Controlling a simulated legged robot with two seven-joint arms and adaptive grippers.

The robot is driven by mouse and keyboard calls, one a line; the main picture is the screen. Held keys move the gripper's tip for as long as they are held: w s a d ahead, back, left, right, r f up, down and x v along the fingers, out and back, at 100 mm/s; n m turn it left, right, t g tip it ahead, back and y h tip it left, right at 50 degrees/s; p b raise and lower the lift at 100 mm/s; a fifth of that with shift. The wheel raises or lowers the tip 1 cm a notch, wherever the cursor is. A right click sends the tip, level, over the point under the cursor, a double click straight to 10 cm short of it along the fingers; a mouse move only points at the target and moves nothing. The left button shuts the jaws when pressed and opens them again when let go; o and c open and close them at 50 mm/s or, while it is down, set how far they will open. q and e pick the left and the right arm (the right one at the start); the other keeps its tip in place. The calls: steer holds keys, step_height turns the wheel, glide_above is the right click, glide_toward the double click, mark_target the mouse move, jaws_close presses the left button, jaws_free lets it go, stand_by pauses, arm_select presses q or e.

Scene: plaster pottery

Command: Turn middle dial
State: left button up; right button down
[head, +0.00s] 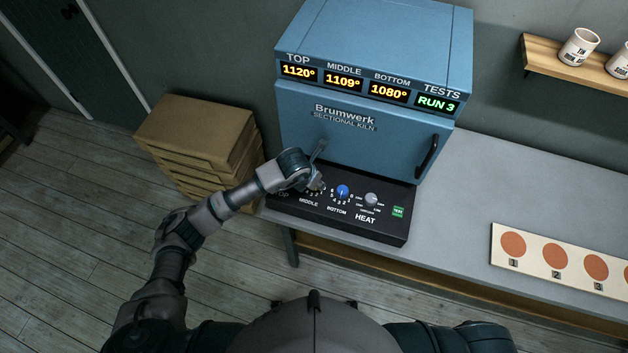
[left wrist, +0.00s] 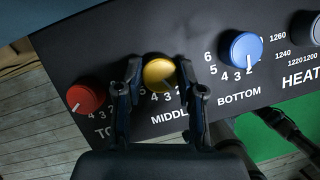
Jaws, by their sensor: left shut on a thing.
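The middle dial is a yellow knob (left wrist: 158,73) above the MIDDLE label in the left wrist view. My left gripper (head: 315,186) reaches down onto the kiln's black control panel (head: 382,226). In the left wrist view its two fingers (left wrist: 161,82) stand on either side of the yellow dial, shut on it. In the head view the gripper hides most of this dial. The dial's pointer is hard to make out. The blue kiln (head: 375,60) displays TOP 1120°, MIDDLE 1109°, BOTTOM 1080° and RUN 3. My right gripper is not in view.
A red dial (left wrist: 85,98) sits left of the yellow one and a blue dial (head: 343,191) right of it. A grey HEAT dial (head: 371,199) and a green button (head: 398,211) are farther right.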

arm_select(q)
steer(key=shift+n, duration=0.5)
steer(key=o, duration=1.1)
steer(key=shift+o, duration=0.2)
steer(key=shift+r, duration=0.15)
steer(key=v, duration=1.1)
steer(key=shift+s+r, duration=0.15)
steer(key=shift+r, duration=0.1)
